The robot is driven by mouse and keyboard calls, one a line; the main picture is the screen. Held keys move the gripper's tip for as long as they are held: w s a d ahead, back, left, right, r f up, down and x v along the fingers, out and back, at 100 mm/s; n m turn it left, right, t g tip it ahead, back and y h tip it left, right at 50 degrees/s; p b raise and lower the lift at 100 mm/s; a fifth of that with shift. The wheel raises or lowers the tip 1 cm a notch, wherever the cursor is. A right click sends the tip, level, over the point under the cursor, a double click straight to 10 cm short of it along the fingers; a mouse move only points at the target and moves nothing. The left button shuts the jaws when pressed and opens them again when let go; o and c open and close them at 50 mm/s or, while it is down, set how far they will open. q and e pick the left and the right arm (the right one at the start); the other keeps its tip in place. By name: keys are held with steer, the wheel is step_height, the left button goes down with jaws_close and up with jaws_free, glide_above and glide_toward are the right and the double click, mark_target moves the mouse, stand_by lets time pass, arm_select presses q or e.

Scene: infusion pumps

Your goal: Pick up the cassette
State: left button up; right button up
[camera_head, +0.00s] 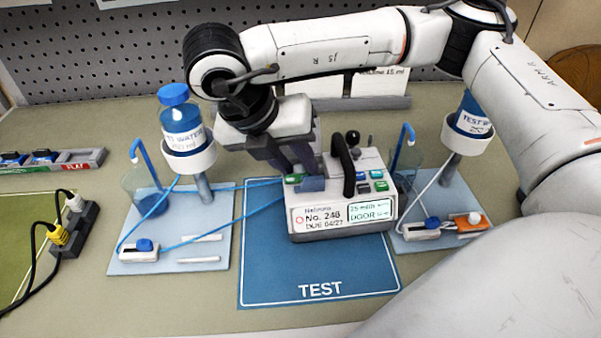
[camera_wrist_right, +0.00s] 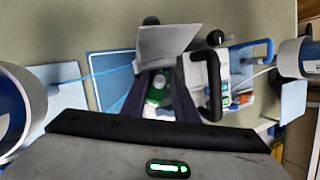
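The pump (camera_head: 340,200) stands on the blue TEST mat (camera_head: 318,270), with a black handle on top. A small part with green on it (camera_head: 292,178) sits at the pump's left; in the right wrist view it shows as a green and white piece (camera_wrist_right: 157,88). I cannot tell for sure whether it is the cassette. My right gripper (camera_head: 292,168) points down over it, with dark fingers apart on either side in the wrist view (camera_wrist_right: 160,105). A white block with a blue knob (camera_head: 140,250), tubing attached, lies on the left plate. My left gripper is out of view.
Bottles in white holders stand left (camera_head: 185,130) and right (camera_head: 470,125) of the pump, with a beaker (camera_head: 148,195) at left. Blue tubing (camera_head: 240,215) crosses toward the pump's left. The black handle (camera_head: 350,165) rises close to my right gripper. The mat's front is clear.

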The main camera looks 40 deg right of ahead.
mark_target(296, 171)
jaws_close()
steer(key=shift+r, duration=0.1)
step_height(296, 171, up, 10)
steer(key=shift+p, duration=0.4)
